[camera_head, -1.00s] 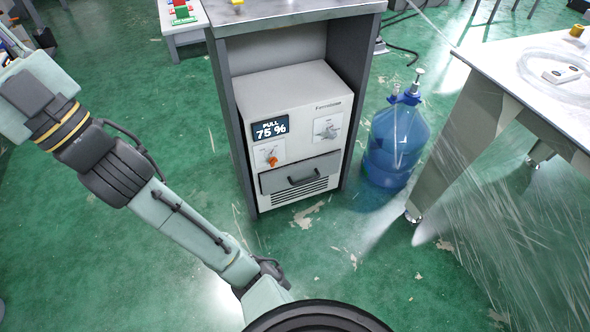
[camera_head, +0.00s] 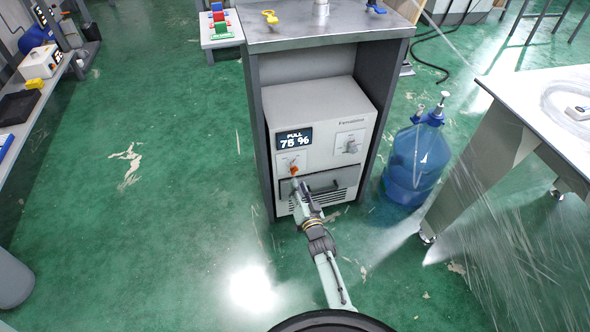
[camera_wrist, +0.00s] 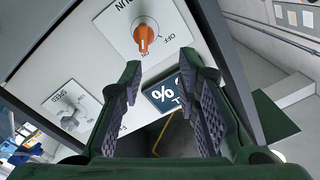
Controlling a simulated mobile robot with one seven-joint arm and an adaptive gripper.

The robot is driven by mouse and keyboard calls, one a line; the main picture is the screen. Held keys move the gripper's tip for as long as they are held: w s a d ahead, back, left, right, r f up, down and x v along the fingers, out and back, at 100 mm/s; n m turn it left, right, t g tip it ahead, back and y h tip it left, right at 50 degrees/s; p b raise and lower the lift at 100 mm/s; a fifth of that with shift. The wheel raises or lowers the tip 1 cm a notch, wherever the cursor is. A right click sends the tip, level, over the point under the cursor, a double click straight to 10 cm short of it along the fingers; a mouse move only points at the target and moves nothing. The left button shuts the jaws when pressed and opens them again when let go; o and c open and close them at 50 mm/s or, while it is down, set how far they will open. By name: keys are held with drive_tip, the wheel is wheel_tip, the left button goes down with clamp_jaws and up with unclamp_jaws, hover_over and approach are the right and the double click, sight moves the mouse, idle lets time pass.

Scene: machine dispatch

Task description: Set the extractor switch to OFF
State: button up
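The extractor is a white box (camera_head: 325,110) on the lower shelf of the bench, with a lit display (camera_head: 295,140) reading 75 %. Its orange switch knob (camera_head: 293,169) sits on a white plate below the display. In the wrist view the orange knob (camera_wrist: 144,38) lies just beyond my fingertips. Its narrow grip points towards a small label that seems to read ON; OFF is printed to one side. My gripper (camera_wrist: 160,65) is open and empty, its fingers spread either side of the line towards the knob. In the head view my gripper (camera_head: 299,185) covers the area just below the knob.
A speed dial (camera_head: 350,144) is right of the display. A drawer with a dark handle (camera_head: 324,187) lies below, partly behind my arm. The bench's side panels (camera_head: 259,130) flank the extractor. A blue water bottle (camera_head: 416,165) stands to the right.

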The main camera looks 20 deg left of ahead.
sight(295, 173)
drive_tip(key=shift+h, duration=0.3)
drive_tip(key=w+a+f+b, duration=0.1)
drive_tip(key=w+b, duration=0.1)
drive_tip(key=b, duration=0.2)
drive_tip(key=w+a+b, duration=0.1)
drive_tip(key=w+b, duration=0.1)
drive_tip(key=b, duration=0.2)
drive_tip(key=w+a+f+b, duration=0.1)
drive_tip(key=w+b, duration=0.2)
drive_tip(key=b, duration=0.1)
drive_tip(key=shift+w+a+f, duration=0.1)
drive_tip(key=shift+a+f, duration=0.2)
drive_tip(key=shift+a, duration=0.05)
drive_tip(key=shift+w+a+r+b, duration=0.35)
drive_tip(key=shift+w+a+b, duration=0.05)
drive_tip(key=shift+w+b, duration=0.35)
drive_tip(key=shift+s, duration=0.1)
clamp_jaws()
